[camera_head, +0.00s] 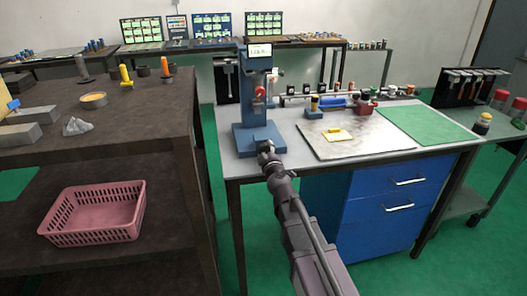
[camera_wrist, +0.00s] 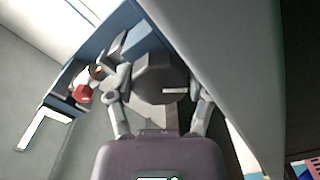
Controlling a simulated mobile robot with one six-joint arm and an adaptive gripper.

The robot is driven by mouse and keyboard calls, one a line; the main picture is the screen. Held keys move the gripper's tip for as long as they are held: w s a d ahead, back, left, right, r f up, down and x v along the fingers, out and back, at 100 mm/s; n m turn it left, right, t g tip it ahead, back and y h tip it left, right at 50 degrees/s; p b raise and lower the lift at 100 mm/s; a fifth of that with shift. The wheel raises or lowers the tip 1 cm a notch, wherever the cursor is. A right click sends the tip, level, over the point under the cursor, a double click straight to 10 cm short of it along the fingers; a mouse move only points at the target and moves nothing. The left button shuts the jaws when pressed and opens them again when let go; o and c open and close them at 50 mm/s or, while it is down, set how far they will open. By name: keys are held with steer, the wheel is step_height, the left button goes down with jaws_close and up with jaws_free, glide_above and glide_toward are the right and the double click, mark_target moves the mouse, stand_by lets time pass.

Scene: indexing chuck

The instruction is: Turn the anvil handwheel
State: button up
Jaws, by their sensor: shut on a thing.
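The anvil handwheel (camera_wrist: 160,78) is a dark grey, many-sided knob with a small pale mark on its face. It sits between the two fingers of my gripper (camera_wrist: 161,84) in the wrist view, and the fingers are closed on its sides. The blue bench tester (camera_head: 255,90) carries it; the tester has a lit display on top and a red part on its front. In the head view my gripper (camera_head: 266,150) is low at the tester's base and hides the handwheel.
The tester stands on a grey bench (camera_head: 300,160). To its right are a pale mat (camera_head: 370,142) with a yellow piece, and a green mat (camera_head: 425,125). A dark shelf (camera_head: 150,130) with a pink basket (camera_head: 95,213) stands close on the left.

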steer(key=n, duration=0.4)
steer(key=shift+n, duration=0.3)
steer(key=n, duration=1.1)
steer(key=shift+r, duration=0.1)
steer(key=n, duration=1)
steer(key=shift+a, duration=0.1)
steer(key=n, duration=1)
steer(key=shift+a+n, duration=0.1)
steer(key=shift+n, duration=0.3)
steer(key=n, duration=0.5)
